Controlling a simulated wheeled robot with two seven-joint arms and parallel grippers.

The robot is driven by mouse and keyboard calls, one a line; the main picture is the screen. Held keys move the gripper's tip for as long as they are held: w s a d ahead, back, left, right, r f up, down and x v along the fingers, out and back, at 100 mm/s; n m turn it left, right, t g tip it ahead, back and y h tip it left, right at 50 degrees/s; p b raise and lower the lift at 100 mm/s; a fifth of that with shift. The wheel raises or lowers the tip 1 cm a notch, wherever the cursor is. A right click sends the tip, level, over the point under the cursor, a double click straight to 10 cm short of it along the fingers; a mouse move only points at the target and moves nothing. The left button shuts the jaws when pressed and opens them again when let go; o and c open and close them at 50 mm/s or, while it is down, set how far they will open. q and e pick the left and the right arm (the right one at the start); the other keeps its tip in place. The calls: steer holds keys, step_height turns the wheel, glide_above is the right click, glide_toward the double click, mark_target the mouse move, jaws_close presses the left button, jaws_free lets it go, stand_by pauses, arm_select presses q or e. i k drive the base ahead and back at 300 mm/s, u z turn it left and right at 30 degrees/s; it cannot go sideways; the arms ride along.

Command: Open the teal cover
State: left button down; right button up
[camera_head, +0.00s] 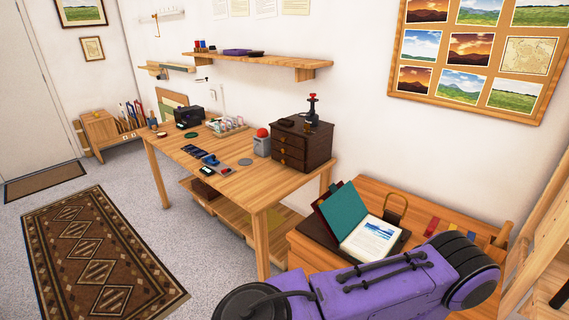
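The teal cover (344,212) is a flat panel raised at a slant on the wooden bench at the lower right. Its teal face shows, and a dark reddish edge runs along its left side. A white page (370,240) with a blue picture and printed lines lies beside it on the right, so the cover stands off the page. My purple arm passes in front of the bench and hides part of the front of it. Neither gripper shows in this view.
The bench (300,245) also bears a dark board (398,245), a brass-coloured loop (395,206) and coloured strips behind my arm. A wooden table (235,182) stands left of it, with a dark drawer chest (301,147). A patterned rug (90,250) covers the floor at left.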

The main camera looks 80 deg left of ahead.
mark_target(343, 210)
steer(key=k, duration=1.15)
steer(key=u, duration=0.9)
steer(key=i, duration=0.55)
